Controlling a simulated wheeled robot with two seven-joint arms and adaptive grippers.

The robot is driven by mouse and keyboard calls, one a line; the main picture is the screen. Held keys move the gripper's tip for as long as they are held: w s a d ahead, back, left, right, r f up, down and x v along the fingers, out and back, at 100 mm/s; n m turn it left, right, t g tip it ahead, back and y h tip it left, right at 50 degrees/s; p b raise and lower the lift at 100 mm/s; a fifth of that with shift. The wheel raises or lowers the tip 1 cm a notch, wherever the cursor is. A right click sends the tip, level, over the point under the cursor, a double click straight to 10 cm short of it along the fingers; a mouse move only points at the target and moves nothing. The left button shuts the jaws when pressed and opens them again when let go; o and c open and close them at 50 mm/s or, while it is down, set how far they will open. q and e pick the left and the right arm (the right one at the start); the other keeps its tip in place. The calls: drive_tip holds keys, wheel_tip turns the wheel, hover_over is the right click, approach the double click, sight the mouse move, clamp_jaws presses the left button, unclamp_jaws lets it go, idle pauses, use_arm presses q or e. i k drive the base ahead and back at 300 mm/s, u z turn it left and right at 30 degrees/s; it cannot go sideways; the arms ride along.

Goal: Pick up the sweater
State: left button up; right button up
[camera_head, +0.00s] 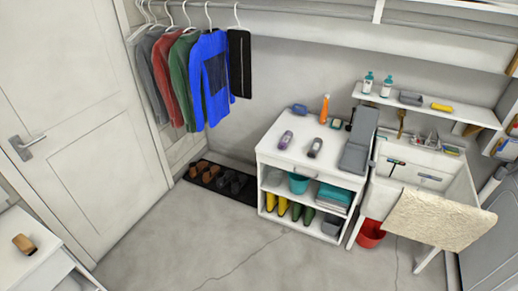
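Several long-sleeved tops hang on white hangers from a rail at the upper left. The front one is a blue sweater (209,82) with a dark patch on its chest. Behind it hang a green one (182,85), a red one (167,78) and a grey one (146,72), each partly hidden by the one in front. A beige textured cloth (440,218) is draped over the front of the white sink unit (382,194) at right; I cannot tell whether it is a garment. Neither of my grippers is in view.
A black garment (239,62) hangs right of the blue sweater. Shoes sit on a dark mat (198,189) below. A white shelf unit (282,157) holds bottles, boots and bins. A red bucket (371,236) stands under the sink. The floor (222,245) in front is clear.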

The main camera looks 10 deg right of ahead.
sight(288, 135)
drive_tip(key=u, duration=0.5)
drive_tip(key=i, duration=0.8)
drive_tip(key=u, duration=0.4)
